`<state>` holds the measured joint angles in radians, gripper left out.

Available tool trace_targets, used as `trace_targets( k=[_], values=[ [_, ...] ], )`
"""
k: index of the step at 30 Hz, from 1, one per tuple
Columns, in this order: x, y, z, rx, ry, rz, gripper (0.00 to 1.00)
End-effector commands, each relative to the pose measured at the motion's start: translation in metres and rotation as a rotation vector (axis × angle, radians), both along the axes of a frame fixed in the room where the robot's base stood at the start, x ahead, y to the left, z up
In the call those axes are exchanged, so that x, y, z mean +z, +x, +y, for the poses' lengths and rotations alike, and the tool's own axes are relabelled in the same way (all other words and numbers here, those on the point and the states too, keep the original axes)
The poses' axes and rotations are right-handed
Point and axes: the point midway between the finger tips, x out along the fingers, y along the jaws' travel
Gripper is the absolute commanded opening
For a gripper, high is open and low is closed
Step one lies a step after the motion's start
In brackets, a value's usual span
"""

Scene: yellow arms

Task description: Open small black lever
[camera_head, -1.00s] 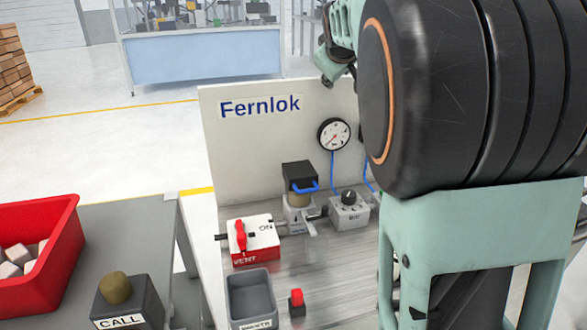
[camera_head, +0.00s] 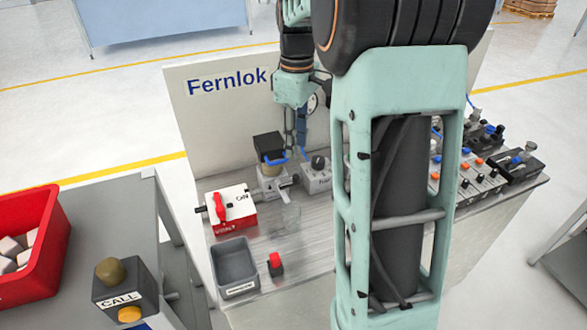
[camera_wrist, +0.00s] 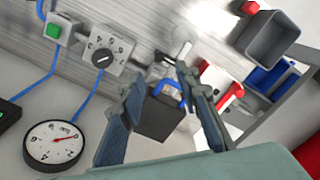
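My gripper (camera_head: 297,132) hangs above the back of the bench, fingers pointing down. In the wrist view it is open (camera_wrist: 158,77), with nothing between the fingers' tips. A black block with a blue handle (camera_wrist: 165,112) shows beyond and between the fingers; in the head view it stands (camera_head: 269,147) just left of the gripper. A grey block with a black knob (camera_head: 318,162) is to the right, also seen in the wrist view (camera_wrist: 103,58). Several small black-topped valves (camera_head: 490,165) stand at the bench's right. I cannot tell which part is the small black lever.
A white upright panel (camera_head: 200,120) stands behind the bench. A red-levered white block (camera_head: 231,207), grey bin (camera_head: 234,265) and small red piece (camera_head: 276,263) are at the left. My arm hides mid-bench.

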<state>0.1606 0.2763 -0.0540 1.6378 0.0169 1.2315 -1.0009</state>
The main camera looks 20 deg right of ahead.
Motion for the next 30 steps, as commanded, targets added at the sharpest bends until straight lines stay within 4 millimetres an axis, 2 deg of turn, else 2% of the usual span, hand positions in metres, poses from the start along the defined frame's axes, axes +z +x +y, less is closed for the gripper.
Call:
trace_targets(
  k=[9, 15, 19, 27, 30],
  values=[
    [-0.061, 0.0, 0.001, 0.001, 0.0, 0.001, 0.3],
    [-0.087, 0.0, 0.0, 0.001, -0.001, 0.0, 0.3],
    [-0.094, 0.001, 0.0, 0.001, -0.001, -0.003, 0.3],
    [-0.095, 0.001, 0.0, 0.0, -0.002, -0.004, 0.3],
    [-0.095, 0.001, 0.0, 0.0, -0.002, -0.004, 0.2]
  ],
)
